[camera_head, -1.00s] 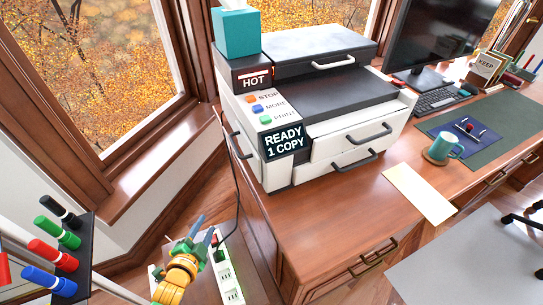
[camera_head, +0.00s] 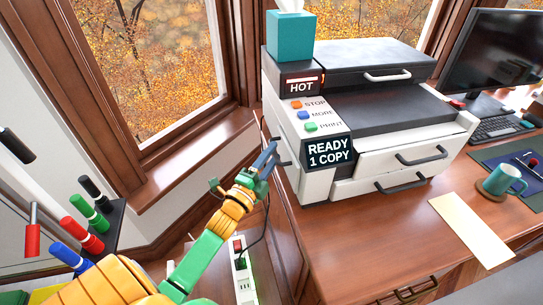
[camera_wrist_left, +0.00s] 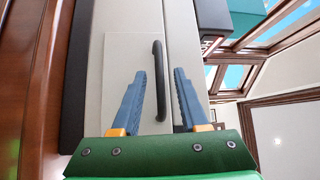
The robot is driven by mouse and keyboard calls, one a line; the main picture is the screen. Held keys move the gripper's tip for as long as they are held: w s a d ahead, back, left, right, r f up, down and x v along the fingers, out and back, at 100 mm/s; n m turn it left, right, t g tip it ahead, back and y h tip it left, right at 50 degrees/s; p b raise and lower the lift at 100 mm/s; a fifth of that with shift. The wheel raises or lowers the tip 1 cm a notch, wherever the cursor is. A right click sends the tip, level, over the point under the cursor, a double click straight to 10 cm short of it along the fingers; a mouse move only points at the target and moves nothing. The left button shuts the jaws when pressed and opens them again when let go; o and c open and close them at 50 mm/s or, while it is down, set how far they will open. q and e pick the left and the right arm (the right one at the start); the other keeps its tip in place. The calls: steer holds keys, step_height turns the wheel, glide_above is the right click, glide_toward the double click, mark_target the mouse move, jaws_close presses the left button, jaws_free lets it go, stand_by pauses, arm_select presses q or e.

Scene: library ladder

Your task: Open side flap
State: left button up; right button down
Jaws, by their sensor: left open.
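The white printer (camera_head: 320,180) stands on the wooden desk, and its left side faces my left arm. In the left wrist view a pale side flap (camera_wrist_left: 122,62) with a dark bar handle (camera_wrist_left: 158,62) shows on that side. My left gripper (camera_head: 265,158) is by the printer's left side in the head view, partly covering the handle there. In the left wrist view its two blue fingers (camera_wrist_left: 160,78) are open, with the handle between them in the picture. I cannot tell whether they touch it. My right gripper is not in view.
A power strip (camera_head: 243,270) with a cable lies below my left arm. A teal tissue box (camera_head: 289,36) stands on the printer. A mug (camera_head: 503,180) and a paper sheet (camera_head: 470,228) lie to the right. The window sill (camera_head: 190,160) is at the left.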

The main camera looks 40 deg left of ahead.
arm_select(q)
jaws_close()
stand_by(1.4)
